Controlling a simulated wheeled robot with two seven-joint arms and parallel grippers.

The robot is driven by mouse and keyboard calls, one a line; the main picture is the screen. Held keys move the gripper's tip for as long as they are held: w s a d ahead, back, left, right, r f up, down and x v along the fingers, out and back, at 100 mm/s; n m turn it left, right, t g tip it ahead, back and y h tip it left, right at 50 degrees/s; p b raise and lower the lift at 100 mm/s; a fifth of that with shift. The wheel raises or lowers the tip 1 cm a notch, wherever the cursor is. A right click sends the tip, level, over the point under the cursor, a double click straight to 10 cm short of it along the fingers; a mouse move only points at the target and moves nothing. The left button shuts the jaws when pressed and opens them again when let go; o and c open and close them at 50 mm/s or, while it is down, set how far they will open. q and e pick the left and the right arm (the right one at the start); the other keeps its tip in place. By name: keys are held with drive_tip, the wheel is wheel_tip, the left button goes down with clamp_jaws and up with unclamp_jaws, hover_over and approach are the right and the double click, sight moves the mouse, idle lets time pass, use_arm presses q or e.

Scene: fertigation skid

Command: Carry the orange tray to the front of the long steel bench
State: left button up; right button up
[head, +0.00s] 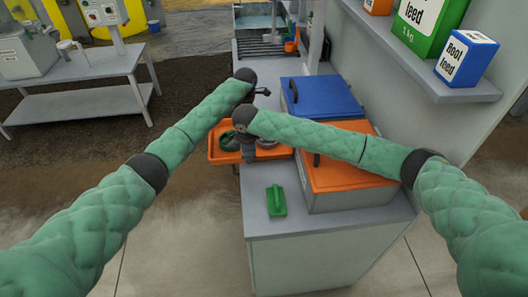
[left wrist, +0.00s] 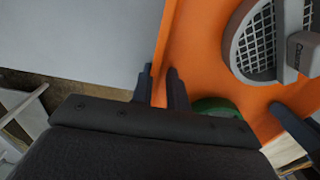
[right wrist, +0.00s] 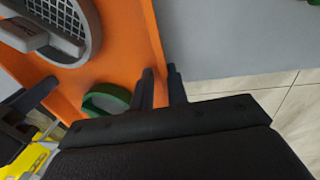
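The orange tray (head: 220,156) juts past the left edge of the long grey bench (head: 262,220), partly hidden by my arms; whether it rests on the bench I cannot tell. It holds a green ring (head: 229,142) and a grey mesh disc (left wrist: 262,45). My left gripper (head: 262,92) is at its far side; in the left wrist view its fingers (left wrist: 160,78) close on both sides of the tray's wall. My right gripper (head: 247,149) is at its near side; in the right wrist view its fingers (right wrist: 160,78) likewise pinch the wall.
An orange-lidded box (head: 350,185) and a blue-lidded box (head: 325,97) stand on the bench, right of the tray. A shelf (head: 440,85) with feed packs overhangs at right. A steel table (head: 85,68) stands far left.

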use_arm(q)
drive_tip(key=shift+o, duration=1.3)
drive_tip(key=shift+s+f, duration=0.1)
drive_tip(key=shift+f, duration=0.4)
use_arm(e)
drive_tip(key=shift+o, duration=1.3)
drive_tip(key=f, duration=0.1)
drive_tip(key=s+f, duration=0.1)
drive_tip(key=shift+s+f, duration=0.15)
drive_tip(key=shift+f, duration=0.15)
use_arm(q)
drive_tip(key=shift+a+r, duration=0.1)
drive_tip(key=shift+r, duration=0.05)
wheel_tip(320, 180, up, 8)
drive_tip(key=shift+r, duration=0.25)
use_arm(e)
wheel_tip(320, 180, up, 10)
drive_tip(key=shift+r, duration=0.2)
use_arm(q)
drive_tip(key=shift+r, duration=0.1)
use_arm(e)
drive_tip(key=shift+r, duration=0.1)
